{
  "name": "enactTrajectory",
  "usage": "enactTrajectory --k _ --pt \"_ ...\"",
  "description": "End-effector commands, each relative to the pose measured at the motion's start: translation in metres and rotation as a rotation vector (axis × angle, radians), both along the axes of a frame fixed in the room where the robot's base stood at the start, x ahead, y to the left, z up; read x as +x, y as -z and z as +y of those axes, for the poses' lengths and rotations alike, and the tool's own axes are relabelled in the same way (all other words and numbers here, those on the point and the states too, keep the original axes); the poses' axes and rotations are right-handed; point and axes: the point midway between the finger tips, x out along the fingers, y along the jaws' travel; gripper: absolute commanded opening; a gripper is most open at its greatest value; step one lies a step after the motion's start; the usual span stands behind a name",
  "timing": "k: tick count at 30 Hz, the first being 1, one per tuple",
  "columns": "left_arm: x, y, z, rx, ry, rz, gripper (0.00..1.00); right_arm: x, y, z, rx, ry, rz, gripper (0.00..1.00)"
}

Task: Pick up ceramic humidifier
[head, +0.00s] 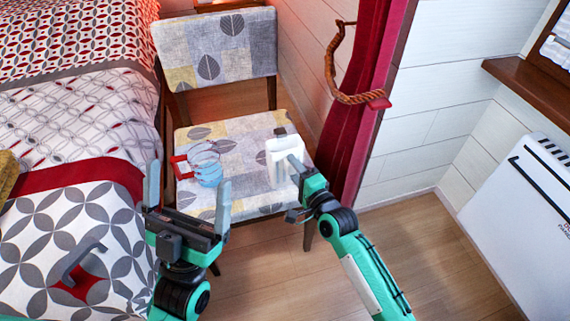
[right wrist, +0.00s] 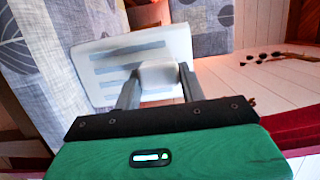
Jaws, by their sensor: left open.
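The white ceramic humidifier (head: 283,150) is at the right side of the chair seat in the head view. In the right wrist view it is a pale, flat body (right wrist: 112,72) with grey-blue stripes and a small block at its near side. My right gripper (head: 290,168) has its fingers on both sides of that block, and they look closed against it; the fingers also show in the right wrist view (right wrist: 160,82). Whether the humidifier touches the seat cannot be told. My left gripper (head: 188,190) is open and empty, in front of the chair's left side.
The patterned chair (head: 215,45) also holds a light-blue wire-like item (head: 208,168) and a small red item (head: 181,166). A bed (head: 75,120) stands left, a red curtain (head: 352,140) right behind, and a white heater (head: 525,215) far right. Wooden floor (head: 450,270) is clear.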

Motion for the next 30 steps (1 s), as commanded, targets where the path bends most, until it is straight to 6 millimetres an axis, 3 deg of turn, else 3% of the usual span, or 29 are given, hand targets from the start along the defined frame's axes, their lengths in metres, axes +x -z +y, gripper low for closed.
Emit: enactTrajectory --k 3,17,26,30 --pt "0.0 0.0 0.0 0.0 0.0 0.001 1.0 0.0 0.001 0.0 -0.001 0.0 0.001 0.0" --pt "0.004 0.0 -0.001 0.005 0.002 0.025 1.0 0.0 -0.009 0.0 0.003 0.001 -0.005 0.0" --pt "0.024 0.04 -0.018 0.065 0.039 0.302 1.0 0.0 -0.04 0.0 0.005 0.001 -0.006 0.0" --pt "0.032 0.072 -0.029 0.112 0.066 0.496 1.0 0.0 -0.064 0.0 0.006 0.002 -0.007 0.0"
